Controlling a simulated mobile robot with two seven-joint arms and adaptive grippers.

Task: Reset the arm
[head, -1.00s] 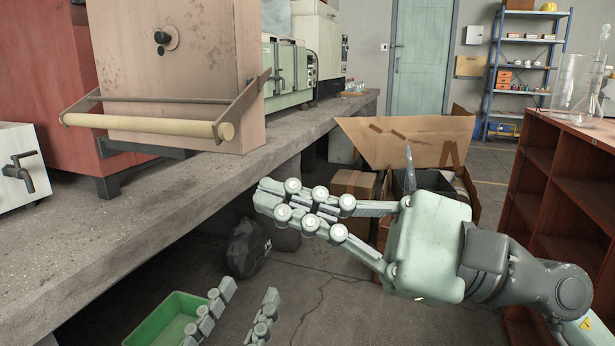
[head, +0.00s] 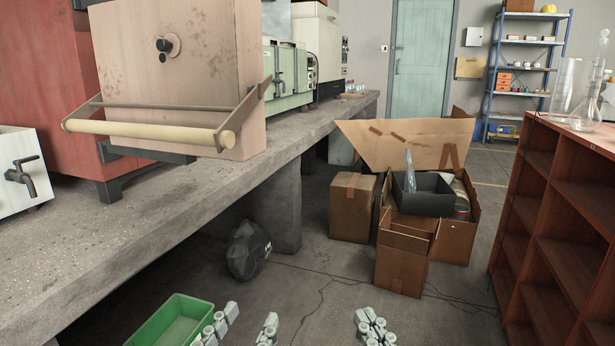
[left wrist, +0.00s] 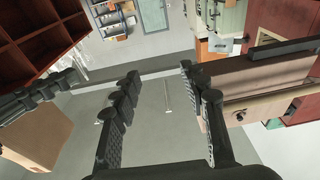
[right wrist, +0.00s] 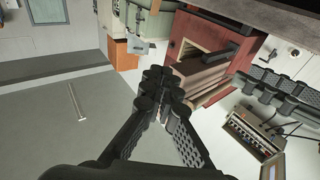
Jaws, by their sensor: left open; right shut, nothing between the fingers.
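My left gripper (head: 243,322) shows only its fingertips at the bottom edge of the head view, beside the green bin. Its fingers are spread apart and empty, as the left wrist view (left wrist: 160,92) also shows. My right gripper (head: 374,324) is low at the bottom edge of the head view, right of the left one. Its fingers are closed together with nothing between them, as in the right wrist view (right wrist: 162,88). Most of both arms is out of the head view.
A concrete bench (head: 120,232) with an open-doored oven (head: 225,60) runs along the left. A green bin (head: 165,325) and black bag (head: 248,250) are on the floor. Cardboard boxes (head: 352,208) stand mid-right, and a red-brown shelf (head: 575,215) at right. The middle floor is clear.

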